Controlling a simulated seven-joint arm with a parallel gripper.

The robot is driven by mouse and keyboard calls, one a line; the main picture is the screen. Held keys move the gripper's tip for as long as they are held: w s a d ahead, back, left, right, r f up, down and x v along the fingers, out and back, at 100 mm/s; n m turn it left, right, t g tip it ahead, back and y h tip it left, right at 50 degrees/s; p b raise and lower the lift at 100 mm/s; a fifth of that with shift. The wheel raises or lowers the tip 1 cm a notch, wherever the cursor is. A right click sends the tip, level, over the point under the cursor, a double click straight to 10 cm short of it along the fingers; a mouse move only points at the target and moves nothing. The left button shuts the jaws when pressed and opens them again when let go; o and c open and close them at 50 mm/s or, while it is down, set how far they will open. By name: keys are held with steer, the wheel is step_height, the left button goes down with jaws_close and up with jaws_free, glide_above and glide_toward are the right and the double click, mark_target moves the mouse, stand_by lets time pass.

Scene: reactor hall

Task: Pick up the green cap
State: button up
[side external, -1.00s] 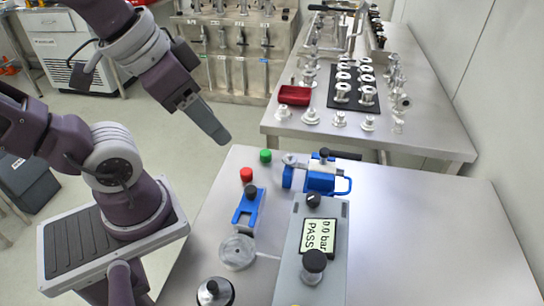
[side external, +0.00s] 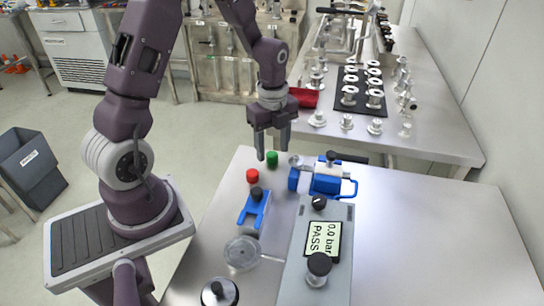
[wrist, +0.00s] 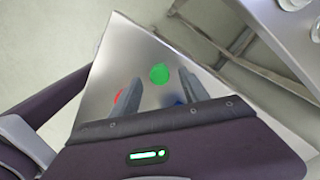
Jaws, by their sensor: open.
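The green cap (side external: 272,159) stands on the near metal table close to its far left corner. In the wrist view the green cap (wrist: 159,73) shows beyond and between the two fingers. My gripper (side external: 272,150) points down just above the green cap, with its fingers apart and nothing held. In the wrist view my gripper (wrist: 155,92) has a clear gap between its fingertips. The red cap (side external: 252,176) stands to the near left of the green cap, and in the wrist view it shows partly behind the left finger (wrist: 119,96).
A blue clamp device (side external: 326,180) stands right of the green cap. A blue holder with a black knob (side external: 254,208) lies nearer. A grey gauge box (side external: 318,255) reads "0.0 bar PASS". A clear disc (side external: 242,253) lies near the front. The table's right side is clear.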

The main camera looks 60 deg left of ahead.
steer(key=shift+f, duration=0.65)
steer(key=shift+c, duration=0.4)
jaws_close()
